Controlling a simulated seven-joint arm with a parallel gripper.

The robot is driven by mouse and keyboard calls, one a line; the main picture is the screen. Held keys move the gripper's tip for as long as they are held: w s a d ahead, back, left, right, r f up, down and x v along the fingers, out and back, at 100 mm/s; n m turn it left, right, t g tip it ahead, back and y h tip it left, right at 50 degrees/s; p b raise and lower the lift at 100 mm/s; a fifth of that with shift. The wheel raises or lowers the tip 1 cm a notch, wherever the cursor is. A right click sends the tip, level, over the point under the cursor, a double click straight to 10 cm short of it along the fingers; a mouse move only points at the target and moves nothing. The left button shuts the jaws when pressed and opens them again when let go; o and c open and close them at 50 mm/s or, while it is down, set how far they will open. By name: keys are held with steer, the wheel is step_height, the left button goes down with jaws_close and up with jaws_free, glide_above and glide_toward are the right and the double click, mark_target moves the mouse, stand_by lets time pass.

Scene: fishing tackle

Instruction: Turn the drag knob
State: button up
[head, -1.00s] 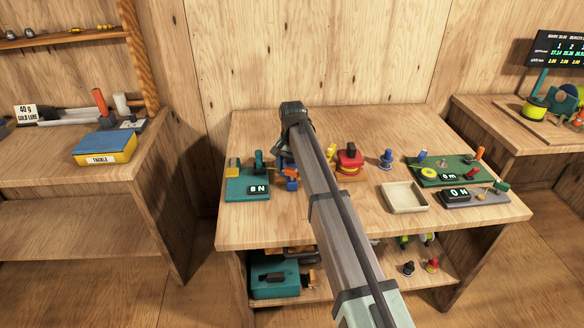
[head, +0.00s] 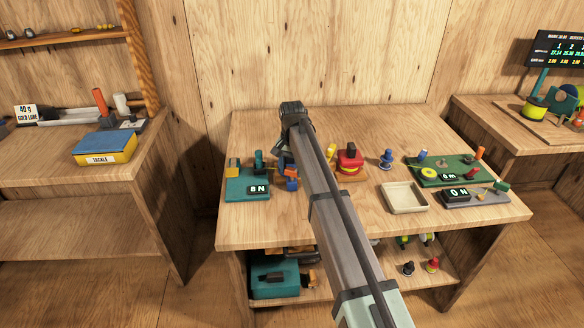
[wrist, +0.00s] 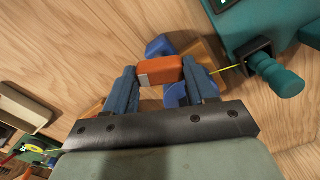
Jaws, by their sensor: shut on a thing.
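In the wrist view my gripper (wrist: 161,78) is shut on an orange block-shaped knob (wrist: 160,70) with a pale end face. The knob sits between the two blue-grey fingers. Blue parts (wrist: 160,46) of what looks like a reel show behind and below it, partly hidden by the fingers. A yellow line runs from there to a teal fixture (wrist: 240,25). In the head view the orange knob (head: 292,171) is small beside my arm, by the teal board (head: 243,186) with a display (head: 258,190) reading 8 N. My arm hides part of this spot.
To the right stand a red reel (head: 349,157), a blue spool (head: 386,158), an empty cream tray (head: 403,198) and a green board (head: 445,172). A grey base with a 0 N display (head: 459,195) is at the right edge. The table's front left is clear.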

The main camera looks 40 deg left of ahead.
mark_target(292, 169)
steer(key=n, duration=0.3)
steer(key=shift+n, duration=2.2)
steer(key=o, duration=1)
steer(key=shift+o, duration=0.2)
step_height(292, 169, up, 14)
steer(key=shift+f, duration=0.1)
